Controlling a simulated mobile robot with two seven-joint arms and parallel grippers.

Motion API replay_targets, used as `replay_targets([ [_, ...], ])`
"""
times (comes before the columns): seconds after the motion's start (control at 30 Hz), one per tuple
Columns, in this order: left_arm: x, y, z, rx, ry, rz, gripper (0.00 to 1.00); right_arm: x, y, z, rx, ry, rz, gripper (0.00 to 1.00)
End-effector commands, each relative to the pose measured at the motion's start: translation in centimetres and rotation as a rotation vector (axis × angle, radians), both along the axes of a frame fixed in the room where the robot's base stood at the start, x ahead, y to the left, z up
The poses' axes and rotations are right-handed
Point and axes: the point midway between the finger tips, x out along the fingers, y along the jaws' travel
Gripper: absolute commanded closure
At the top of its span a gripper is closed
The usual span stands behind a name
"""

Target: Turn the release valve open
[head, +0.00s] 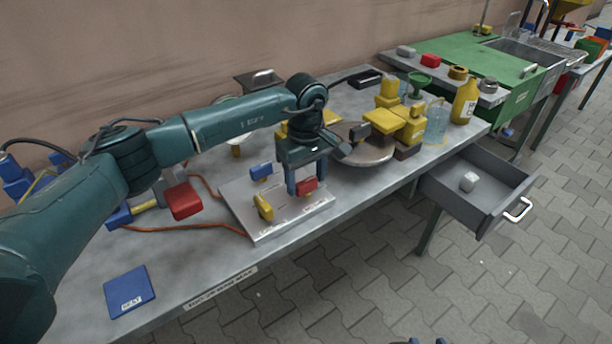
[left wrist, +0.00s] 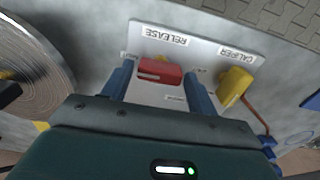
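The valve panel (head: 287,222) is a pale plate lying on the workbench. It carries a red handle (head: 306,186) by the label RELEASE (left wrist: 167,35), a yellow handle (head: 263,207) by the label CALIPER (left wrist: 236,54) and a blue handle (head: 261,171). My left gripper (head: 305,185) points down over the red handle. In the left wrist view its two blue fingers stand open on either side of the red handle (left wrist: 160,73); I cannot tell whether they touch it. Only small dark tips, possibly my right gripper (head: 427,341), show at the bottom edge.
A round metal disc (head: 362,153) with yellow blocks lies right of the panel. An open drawer (head: 490,190) holds a small white piece. A blue pad (head: 130,291) lies at the bench's front left. An orange cable (head: 190,229) runs left of the panel.

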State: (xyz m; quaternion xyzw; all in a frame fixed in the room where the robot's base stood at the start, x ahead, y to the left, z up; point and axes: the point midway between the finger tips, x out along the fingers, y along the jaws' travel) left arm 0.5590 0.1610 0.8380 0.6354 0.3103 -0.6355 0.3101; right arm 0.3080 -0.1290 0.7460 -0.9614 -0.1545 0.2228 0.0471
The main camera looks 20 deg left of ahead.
Motion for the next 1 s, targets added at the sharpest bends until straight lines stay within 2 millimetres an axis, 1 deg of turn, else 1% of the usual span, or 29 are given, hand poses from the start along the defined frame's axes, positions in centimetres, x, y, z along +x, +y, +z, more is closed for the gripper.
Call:
replay_targets([
  [0.03,0.00,-0.01,0.02,0.000,0.000,0.000,0.45,0.04,0.00,0.03,0.000,-0.001,0.000,0.64],
  [0.3,0.01,-0.01,0.04,0.000,0.000,0.000,0.68,0.16,-0.01,0.12,0.000,-0.004,0.000,0.64],
  [0.4,0.00,-0.01,0.05,0.000,0.000,0.000,0.74,0.16,-0.01,0.13,0.001,-0.005,0.000,0.64],
  [0.57,0.01,-0.01,0.05,0.000,0.000,0.009,0.74,0.17,-0.02,0.14,0.001,-0.005,0.000,0.64],
  [0.73,0.01,0.00,0.03,0.000,0.000,0.058,0.74,0.20,-0.02,0.17,0.000,-0.009,-0.002,0.64],
  [0.87,0.03,0.00,0.03,0.000,-0.001,0.132,0.74,0.25,-0.04,0.29,0.000,-0.015,-0.002,0.64],
  [1.0,0.06,0.01,0.07,0.000,-0.002,0.243,0.74,0.12,-0.09,0.37,0.001,-0.020,-0.003,0.64],
])
